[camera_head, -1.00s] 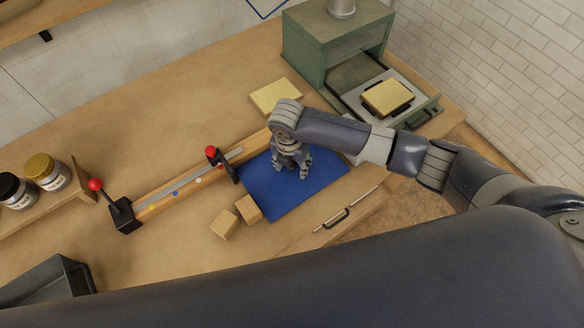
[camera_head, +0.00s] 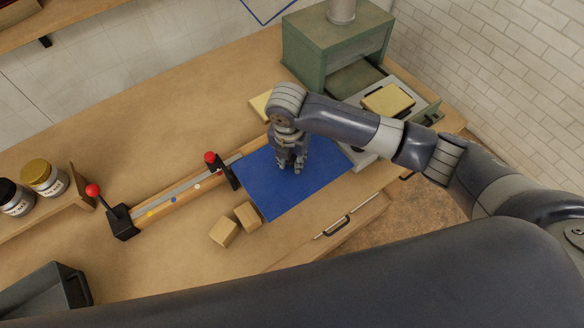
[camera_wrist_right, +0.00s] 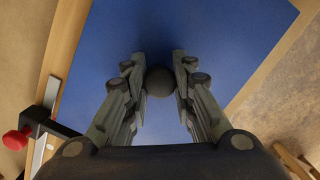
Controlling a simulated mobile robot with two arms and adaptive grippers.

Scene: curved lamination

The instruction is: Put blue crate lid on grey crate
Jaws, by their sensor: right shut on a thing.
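The blue crate lid (camera_head: 262,188) is a flat blue panel in the middle of the head view. It also fills much of the right wrist view (camera_wrist_right: 110,35). My right gripper (camera_head: 290,168) is over its middle. In the right wrist view, the fingers (camera_wrist_right: 159,80) are shut around a dark round knob (camera_wrist_right: 159,82) on the lid. The lid seems slightly above the bench. The grey crate (camera_head: 72,284) is at the lower left of the head view, open and partly hidden by my body. My left gripper is out of view.
A rail fixture with red-knobbed clamps (camera_head: 170,198) lies left of the lid. Two wooden blocks (camera_head: 235,224) are close to its front left edge. Jars (camera_head: 42,177) stand on a wooden rack at left. A green press (camera_head: 335,45) stands at the back right.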

